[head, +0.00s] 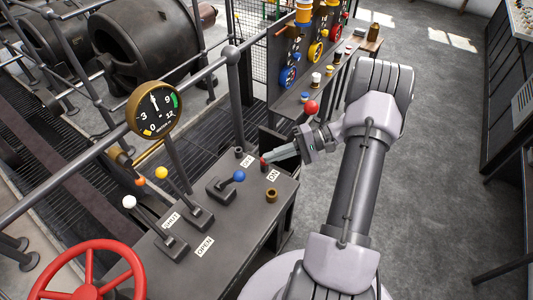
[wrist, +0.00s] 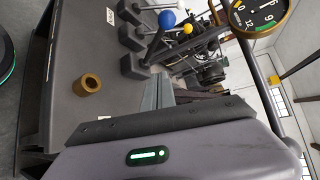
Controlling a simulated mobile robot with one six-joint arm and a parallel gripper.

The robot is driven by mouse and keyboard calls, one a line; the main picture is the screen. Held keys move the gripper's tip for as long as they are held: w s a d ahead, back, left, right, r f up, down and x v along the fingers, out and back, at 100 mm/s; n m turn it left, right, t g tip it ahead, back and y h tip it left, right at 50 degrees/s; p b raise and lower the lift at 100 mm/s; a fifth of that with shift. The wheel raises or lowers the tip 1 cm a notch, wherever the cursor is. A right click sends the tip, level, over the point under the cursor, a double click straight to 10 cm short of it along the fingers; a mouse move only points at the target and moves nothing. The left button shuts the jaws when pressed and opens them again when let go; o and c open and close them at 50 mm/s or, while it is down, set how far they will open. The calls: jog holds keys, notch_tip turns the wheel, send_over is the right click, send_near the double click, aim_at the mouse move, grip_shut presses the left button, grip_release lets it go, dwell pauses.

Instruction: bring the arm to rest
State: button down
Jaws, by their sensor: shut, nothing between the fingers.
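My gripper (head: 277,157) is shut and empty above the right end of the dark control console (head: 240,218). Its fingertips appear close to a small red part (head: 263,163) near the ON label (head: 273,176); I cannot tell whether they touch. In the wrist view my shut fingers (wrist: 157,94) point towards the levers. The arm reaches forward from the bottom right. A red ball knob (head: 311,107) shows just above the wrist.
The console carries levers with a blue knob (head: 239,176), a yellow knob (head: 161,172) and a white knob (head: 129,202), plus a brass cup (head: 271,195). A gauge (head: 155,109) and red handwheel (head: 88,280) stand left. Open floor (head: 435,130) lies right.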

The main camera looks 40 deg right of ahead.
dwell(0.3)
jog(key=s+a+r+n+g+h, duration=0.1)
jog(key=a+r+n+g+h, duration=0.3)
jog(key=a+r, duration=0.9)
jog(key=s+a+r+t+h, duration=0.3)
jog(key=s+a+r+h, duration=0.4)
jog(key=s+a, duration=0.5)
jog(key=shift+s+a+r, duration=0.2)
jog(key=shift+s, duration=0.3)
